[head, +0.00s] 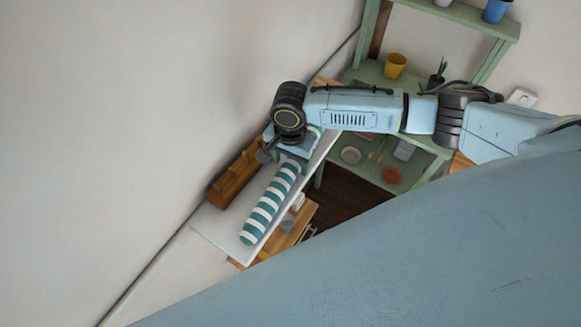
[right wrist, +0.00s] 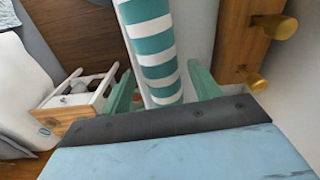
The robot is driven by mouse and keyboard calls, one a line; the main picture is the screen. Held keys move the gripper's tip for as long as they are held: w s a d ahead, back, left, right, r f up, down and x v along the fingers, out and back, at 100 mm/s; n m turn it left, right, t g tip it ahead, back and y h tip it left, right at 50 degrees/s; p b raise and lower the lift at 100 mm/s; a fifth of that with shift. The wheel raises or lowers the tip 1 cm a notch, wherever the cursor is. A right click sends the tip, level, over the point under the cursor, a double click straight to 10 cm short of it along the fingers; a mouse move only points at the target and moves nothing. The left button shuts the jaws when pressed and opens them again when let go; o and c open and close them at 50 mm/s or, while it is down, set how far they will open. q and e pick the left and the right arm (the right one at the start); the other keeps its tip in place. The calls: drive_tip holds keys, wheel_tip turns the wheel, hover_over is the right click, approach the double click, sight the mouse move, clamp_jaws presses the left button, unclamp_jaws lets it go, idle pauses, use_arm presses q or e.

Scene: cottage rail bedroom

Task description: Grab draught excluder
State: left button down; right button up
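The draught excluder (head: 270,205) is a long teal-and-white striped roll lying along a white shelf (head: 213,224). In the head view my right gripper (head: 276,150) is at its upper end, and my arm hides part of that end. In the right wrist view the draught excluder (right wrist: 152,42) runs between the two green fingers of my right gripper (right wrist: 160,72). The fingers are apart, with a gap visible on each side of the roll. My left gripper is not in view.
A wooden rail with brass knobs (right wrist: 240,45) runs along the wall beside the shelf. A green shelf unit (head: 440,15) holds a yellow pot (head: 395,64) and dishes. A wooden piece with drawers (head: 297,228) stands below the white shelf.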

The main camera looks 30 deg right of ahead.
drive_tip(key=c, duration=1.1)
